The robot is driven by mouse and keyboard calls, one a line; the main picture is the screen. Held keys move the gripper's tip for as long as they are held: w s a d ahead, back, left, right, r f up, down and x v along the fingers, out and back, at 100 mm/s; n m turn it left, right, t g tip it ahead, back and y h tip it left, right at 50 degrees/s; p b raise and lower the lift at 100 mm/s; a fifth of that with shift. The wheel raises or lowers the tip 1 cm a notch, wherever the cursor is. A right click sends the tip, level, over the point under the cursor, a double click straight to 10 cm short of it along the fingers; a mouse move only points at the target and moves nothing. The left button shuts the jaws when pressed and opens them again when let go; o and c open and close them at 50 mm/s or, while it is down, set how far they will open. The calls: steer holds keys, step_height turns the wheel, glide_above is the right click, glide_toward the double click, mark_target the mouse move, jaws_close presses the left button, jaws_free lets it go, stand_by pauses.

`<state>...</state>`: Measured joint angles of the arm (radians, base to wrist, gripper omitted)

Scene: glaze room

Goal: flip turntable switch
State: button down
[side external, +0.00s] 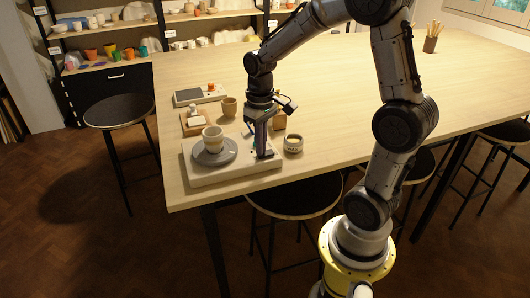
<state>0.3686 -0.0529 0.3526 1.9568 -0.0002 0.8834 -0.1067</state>
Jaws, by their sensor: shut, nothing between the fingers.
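The turntable (230,158) is a grey disc on a pale, flat base (215,178) near the table's front left corner. A pale cup-shaped pot (213,138) stands upright on the disc. My gripper (265,154) points down at the right end of the base, with its fingers shut and empty. The fingertips are at or just above the base's surface; I cannot tell if they touch it. I cannot make out the switch; it is either hidden by the gripper or too small to see.
A small pale bowl with dark marks (293,143) stands just right of my gripper. A tan cup (229,107), a wooden tray (206,128) and a flat device (190,97) lie farther back. The table's right side is largely clear.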

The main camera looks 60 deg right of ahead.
steer(key=shift+r, duration=3.45)
steer(key=shift+a, duration=0.1)
steer(key=s+a+r+n+t, duration=0.1)
steer(key=s+a+r+t, duration=0.1)
steer(key=a+r, duration=0.2)
steer(key=s+a+n+t, duration=0.2)
steer(key=s+a, duration=0.5)
steer(key=s, duration=0.4)
steer(key=shift+f+t, duration=0.45)
steer(key=shift+t, duration=0.35)
steer(key=shift+s+a, duration=0.1)
